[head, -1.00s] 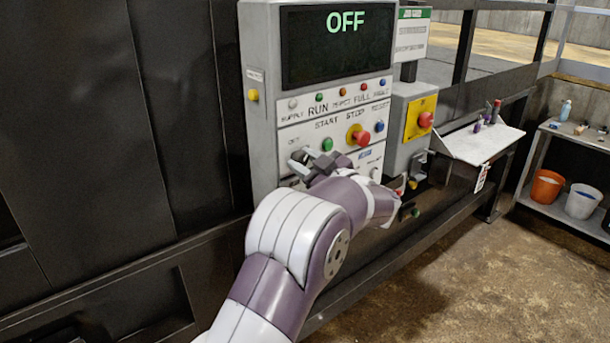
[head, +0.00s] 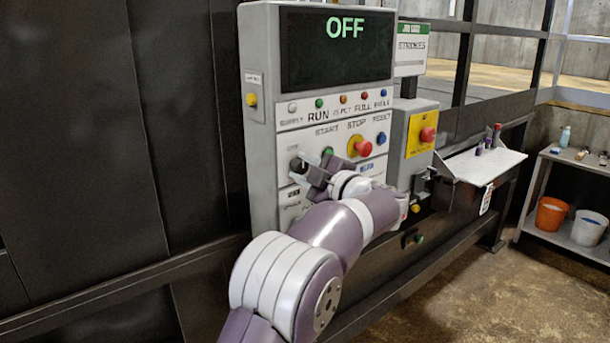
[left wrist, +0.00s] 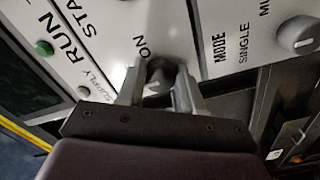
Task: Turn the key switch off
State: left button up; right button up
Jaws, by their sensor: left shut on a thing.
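The grey control panel (head: 262,130) carries a dark display (head: 336,48) that reads OFF in green. The key switch (left wrist: 158,72) is a dark round knob beside the ON label in the left wrist view. My left gripper (left wrist: 158,88) has one finger on each side of it and is shut on it. In the head view my left gripper (head: 306,172) is at the left of the panel's lower part, and it largely hides the switch there. Which way the switch points is hard to tell. My right gripper is not in view.
A green START button (head: 327,152), a red STOP button (head: 362,147) and a blue reset button (head: 381,138) sit close by. A red emergency button (head: 427,134) is on a yellow plate to the right. A grey MODE knob (left wrist: 299,36) is on the panel too.

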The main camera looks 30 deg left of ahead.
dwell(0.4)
pick_arm(q)
jog(key=o, duration=1)
jog(key=shift+o, duration=0.2)
jog(key=b+v, duration=0.3)
jog(key=v, duration=0.9)
jog(key=shift+d, duration=0.3)
jog(key=shift+s, duration=0.15)
